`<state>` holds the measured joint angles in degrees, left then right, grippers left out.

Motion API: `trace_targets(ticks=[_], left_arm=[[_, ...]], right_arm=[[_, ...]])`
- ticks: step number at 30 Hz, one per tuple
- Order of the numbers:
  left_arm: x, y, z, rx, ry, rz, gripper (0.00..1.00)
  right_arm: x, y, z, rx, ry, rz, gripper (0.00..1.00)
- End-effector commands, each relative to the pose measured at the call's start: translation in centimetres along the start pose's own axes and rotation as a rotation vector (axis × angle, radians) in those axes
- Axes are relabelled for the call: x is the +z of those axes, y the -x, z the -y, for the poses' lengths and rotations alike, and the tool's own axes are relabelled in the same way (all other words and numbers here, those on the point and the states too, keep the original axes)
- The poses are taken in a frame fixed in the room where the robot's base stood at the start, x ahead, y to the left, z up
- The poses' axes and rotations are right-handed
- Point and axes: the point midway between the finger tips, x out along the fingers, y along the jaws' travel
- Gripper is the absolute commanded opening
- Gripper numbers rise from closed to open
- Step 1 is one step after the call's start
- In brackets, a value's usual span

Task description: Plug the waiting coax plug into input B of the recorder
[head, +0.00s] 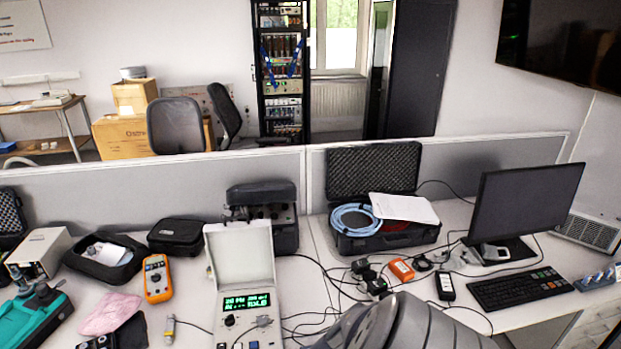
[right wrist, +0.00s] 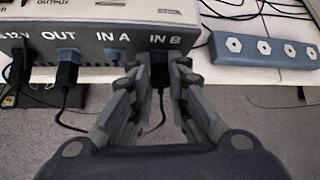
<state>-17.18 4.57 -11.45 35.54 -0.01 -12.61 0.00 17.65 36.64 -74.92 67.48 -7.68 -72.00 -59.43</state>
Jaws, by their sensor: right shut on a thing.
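In the right wrist view the recorder's dark panel (right wrist: 92,46) carries the labels OUT, IN A and IN B. My right gripper (right wrist: 157,70) is right under the IN B label, its fingers shut on a dark coax plug (right wrist: 159,60). The plug is upright in the picture, in line with input B and close against the panel. The fingers partly hide it, and I cannot tell how deep it sits. A thin black cable runs down from it. In the head view my right arm shows at the bottom, but its gripper does not. My left gripper is in neither view.
A blue-grey plug (right wrist: 67,68) with a black cable is in OUT. A blue strip with white hexagons (right wrist: 262,50) lies right of the recorder. In the head view, a lidded instrument (head: 247,300), orange multimeter (head: 157,277), monitor (head: 522,205) and loose cables crowd the table.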

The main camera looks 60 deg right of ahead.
Motion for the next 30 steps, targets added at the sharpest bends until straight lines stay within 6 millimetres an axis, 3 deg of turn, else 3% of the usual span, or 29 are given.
trace_targets(ticks=[12,21,30], left_arm=[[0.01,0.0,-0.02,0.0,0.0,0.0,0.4],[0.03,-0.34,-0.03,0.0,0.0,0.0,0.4],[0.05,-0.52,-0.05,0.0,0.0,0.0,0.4]], right_arm=[[0.13,-0.12,0.34,0.038,-0.046,0.003,0.0],[-0.09,-0.24,0.72,0.212,-0.232,0.002,0.0],[-0.05,-0.13,0.76,0.265,-0.289,0.0,0.0]])
